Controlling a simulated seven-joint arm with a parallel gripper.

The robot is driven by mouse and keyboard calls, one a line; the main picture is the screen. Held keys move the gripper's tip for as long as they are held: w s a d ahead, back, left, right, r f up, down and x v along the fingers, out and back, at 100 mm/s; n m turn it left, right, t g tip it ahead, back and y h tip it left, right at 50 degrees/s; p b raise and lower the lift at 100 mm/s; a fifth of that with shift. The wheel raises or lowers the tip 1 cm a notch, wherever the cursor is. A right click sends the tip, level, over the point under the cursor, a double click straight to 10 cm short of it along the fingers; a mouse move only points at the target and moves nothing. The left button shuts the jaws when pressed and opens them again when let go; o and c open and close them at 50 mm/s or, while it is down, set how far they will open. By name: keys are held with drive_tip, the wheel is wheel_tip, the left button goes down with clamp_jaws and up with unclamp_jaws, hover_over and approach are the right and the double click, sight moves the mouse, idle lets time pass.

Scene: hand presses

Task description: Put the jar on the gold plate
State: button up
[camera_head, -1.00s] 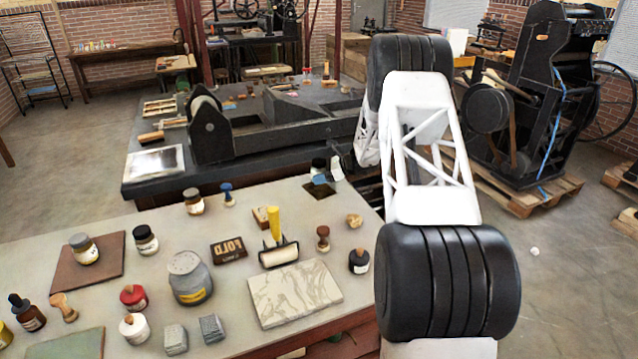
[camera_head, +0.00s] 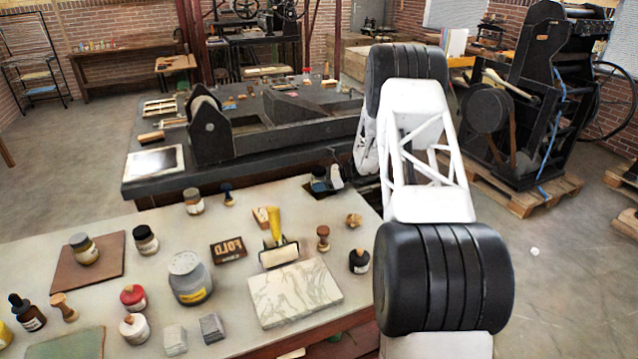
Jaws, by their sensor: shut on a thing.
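My gripper (camera_head: 330,178) is at the far right part of the near table, small and partly hidden by my arm. It is shut on a small dark jar (camera_head: 318,185) with a bluish patch. The jar looks upright. Right under it is a dark, olive-gold square plate (camera_head: 325,194), mostly covered by the jar and gripper; it is likely the gold plate. The jar is at or very close to the plate's surface; I cannot tell whether they touch.
Several other jars stand on the table, including one on a brown plate (camera_head: 112,268). A yellow-handled roller (camera_head: 277,250), a marble slab (camera_head: 295,292), a grey canister (camera_head: 188,280) and stamps stand nearer. A dark press bed (camera_head: 260,150) lies behind.

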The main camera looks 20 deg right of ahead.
drive_tip(key=o, duration=1.1)
drive_tip(key=shift+f, duration=0.1)
drive_tip(key=shift+c, duration=0.2)
drive_tip(key=shift+d, duration=0.1)
drive_tip(key=v, duration=1.2)
drive_tip(key=shift+r, duration=0.25)
